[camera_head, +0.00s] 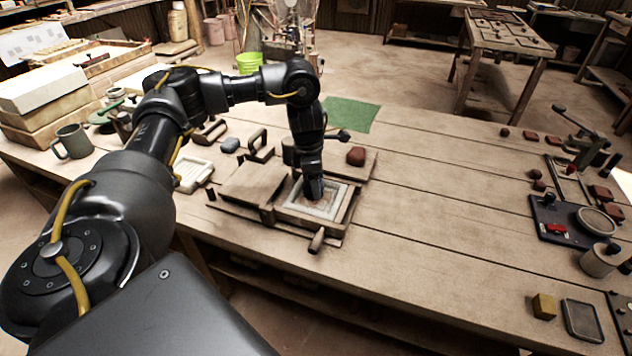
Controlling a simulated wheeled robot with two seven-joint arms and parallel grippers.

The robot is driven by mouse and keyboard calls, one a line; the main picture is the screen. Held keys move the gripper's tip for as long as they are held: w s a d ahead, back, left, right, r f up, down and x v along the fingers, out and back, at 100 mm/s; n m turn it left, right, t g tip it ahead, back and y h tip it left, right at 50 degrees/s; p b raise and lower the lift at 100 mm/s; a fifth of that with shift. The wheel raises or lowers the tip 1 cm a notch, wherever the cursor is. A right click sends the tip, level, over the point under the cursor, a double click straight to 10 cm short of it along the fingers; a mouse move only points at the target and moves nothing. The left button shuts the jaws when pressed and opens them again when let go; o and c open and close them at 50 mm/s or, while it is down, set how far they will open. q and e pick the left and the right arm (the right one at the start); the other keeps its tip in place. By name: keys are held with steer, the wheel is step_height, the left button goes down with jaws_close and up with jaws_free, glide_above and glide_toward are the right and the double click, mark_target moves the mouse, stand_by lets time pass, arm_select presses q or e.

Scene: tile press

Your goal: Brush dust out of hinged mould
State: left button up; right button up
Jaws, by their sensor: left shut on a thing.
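The hinged mould (345,214) lies open on the wooden bench, near its front edge. Its flat lid half (252,184) is folded out to the left. The other half has a pale square frame around a recess, and a wooden handle (317,240) sticks out at the front. My left gripper (313,187) points down over the recess, shut on what seems to be the brush. The brush is mostly hidden by the dark fingers, and I cannot tell if it touches the mould floor. My right gripper is not in view.
A reddish-brown lump (356,156) sits just behind the mould. A green cloth (348,114) lies at the back edge. A pale tray (193,174), a mug (72,141) and stacked blocks (50,95) are left. A press (583,130) and tiles are right. The bench middle is clear.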

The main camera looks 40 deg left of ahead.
arm_select(q)
steer(key=shift+w+a, duration=0.1)
steer(key=shift+a, duration=0.1)
steer(key=shift+s+d+p, duration=0.25)
steer(key=shift+s+p, duration=0.25)
steer(key=shift+s, duration=0.25)
steer(key=shift+s, duration=0.1)
steer(key=shift+s+d+f, duration=0.15)
steer(key=shift+s+d, duration=0.15)
steer(key=shift+s, duration=0.35)
steer(key=shift+d+p, duration=0.15)
steer(key=shift+p, duration=0.2)
